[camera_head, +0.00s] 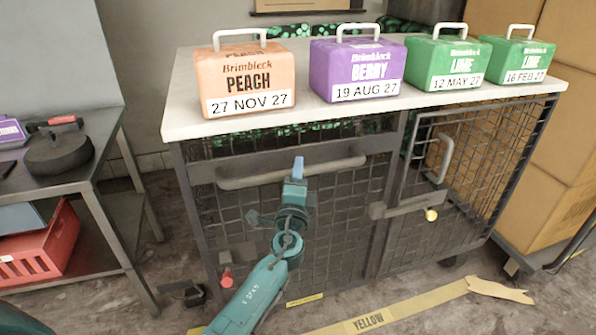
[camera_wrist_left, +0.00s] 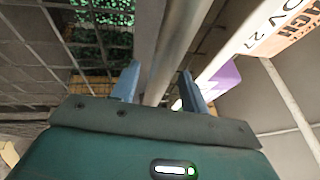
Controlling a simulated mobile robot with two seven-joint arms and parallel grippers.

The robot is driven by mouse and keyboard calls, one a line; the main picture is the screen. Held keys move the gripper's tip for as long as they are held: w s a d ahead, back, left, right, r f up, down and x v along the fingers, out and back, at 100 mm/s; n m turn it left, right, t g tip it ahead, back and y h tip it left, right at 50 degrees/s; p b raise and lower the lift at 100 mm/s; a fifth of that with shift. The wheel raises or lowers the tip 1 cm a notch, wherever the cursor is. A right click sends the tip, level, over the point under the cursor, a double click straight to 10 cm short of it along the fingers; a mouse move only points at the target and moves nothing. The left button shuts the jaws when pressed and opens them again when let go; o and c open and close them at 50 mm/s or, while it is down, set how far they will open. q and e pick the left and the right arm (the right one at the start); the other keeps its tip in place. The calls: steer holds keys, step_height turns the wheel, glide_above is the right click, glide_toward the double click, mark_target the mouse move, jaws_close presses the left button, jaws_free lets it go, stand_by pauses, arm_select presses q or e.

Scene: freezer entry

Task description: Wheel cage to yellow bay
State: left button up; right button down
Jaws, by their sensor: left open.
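The wheeled mesh cage (camera_head: 290,218) stands in front of me with a white top. A grey push bar (camera_head: 240,181) runs across its front on the left. Yellow floor tape (camera_head: 425,303) with a tag reading YELLOW (camera_head: 368,321) lies in front of the cage. My right gripper is out of view.
A steel table (camera_head: 100,150) with a red crate (camera_head: 40,245) is close on the left. Stacked cartons (camera_head: 555,130) stand on the right.

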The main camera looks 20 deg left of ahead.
arm_select(q)
steer(key=shift+w+a+r, duration=0.1)
steer(key=shift+w, duration=0.4)
jaws_close()
stand_by(0.3)
